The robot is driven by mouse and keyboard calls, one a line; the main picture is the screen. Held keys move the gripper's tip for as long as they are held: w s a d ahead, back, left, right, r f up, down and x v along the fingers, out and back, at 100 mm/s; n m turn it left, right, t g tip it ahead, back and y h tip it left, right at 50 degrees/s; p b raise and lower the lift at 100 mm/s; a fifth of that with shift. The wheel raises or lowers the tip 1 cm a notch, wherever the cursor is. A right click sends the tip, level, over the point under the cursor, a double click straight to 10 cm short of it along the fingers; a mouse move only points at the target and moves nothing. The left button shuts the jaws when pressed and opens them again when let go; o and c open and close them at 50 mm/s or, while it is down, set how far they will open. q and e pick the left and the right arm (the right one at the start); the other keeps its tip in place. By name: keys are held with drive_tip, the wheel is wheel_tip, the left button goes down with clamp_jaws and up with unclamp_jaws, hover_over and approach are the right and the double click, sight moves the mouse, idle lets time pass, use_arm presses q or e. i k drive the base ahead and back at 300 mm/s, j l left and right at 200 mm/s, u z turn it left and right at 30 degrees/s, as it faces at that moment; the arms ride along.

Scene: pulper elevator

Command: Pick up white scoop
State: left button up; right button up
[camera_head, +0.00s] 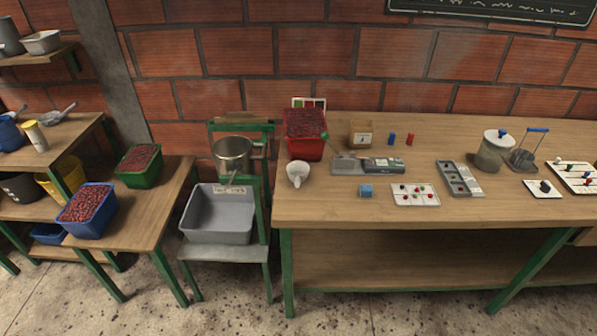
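A white scoop (297,173) sits on the wooden table (450,215) near its left end. It stands in front of a red container (305,146) filled with dark red cherries. The scoop's rounded bowl faces up and its narrower end points toward the front of the table. Nothing covers it. Neither of my grippers shows in this view.
Left of the table stand a metal pot (232,155) and a grey bin (217,213). The table's front middle is clear.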

sight(297, 170)
drive_tip(key=i+l, duration=0.15)
drive_tip(key=l, duration=0.2)
drive_tip(key=i+l, duration=0.2)
drive_tip(key=l, duration=0.15)
drive_tip(key=i+l+u, duration=0.1)
drive_tip(key=l, duration=0.2)
drive_tip(key=i+l, duration=0.2)
drive_tip(key=l, duration=0.15)
